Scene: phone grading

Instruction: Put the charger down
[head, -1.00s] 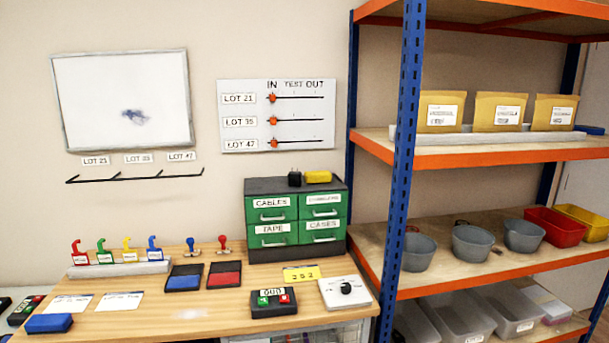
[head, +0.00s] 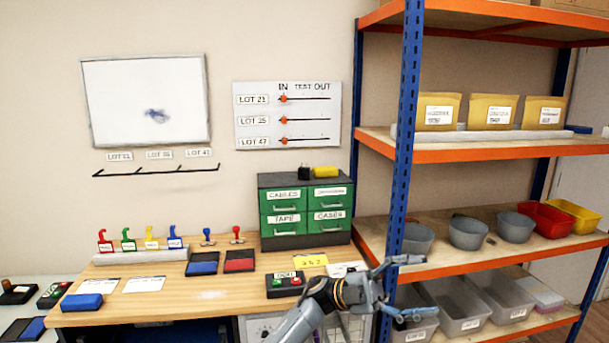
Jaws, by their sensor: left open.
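A small black block (head: 304,173) that looks like the charger stands on top of the green drawer cabinet (head: 262,182), beside a yellow block (head: 326,171). My left gripper (head: 416,288) is open, with nothing seen between its fingers. It is at the right end of the workbench, in front of the lower shelves, below and to the right of the black block and well apart from it. My left wrist hides part of the white box with a knob. My right gripper is out of view.
The wooden workbench (head: 215,296) holds blue and red ink pads, stamps, a control box with buttons (head: 285,285) and a row of coloured hooks. An orange and blue shelf rack (head: 455,262) with grey bins (head: 468,234) stands at right. The bench's middle front is mostly clear.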

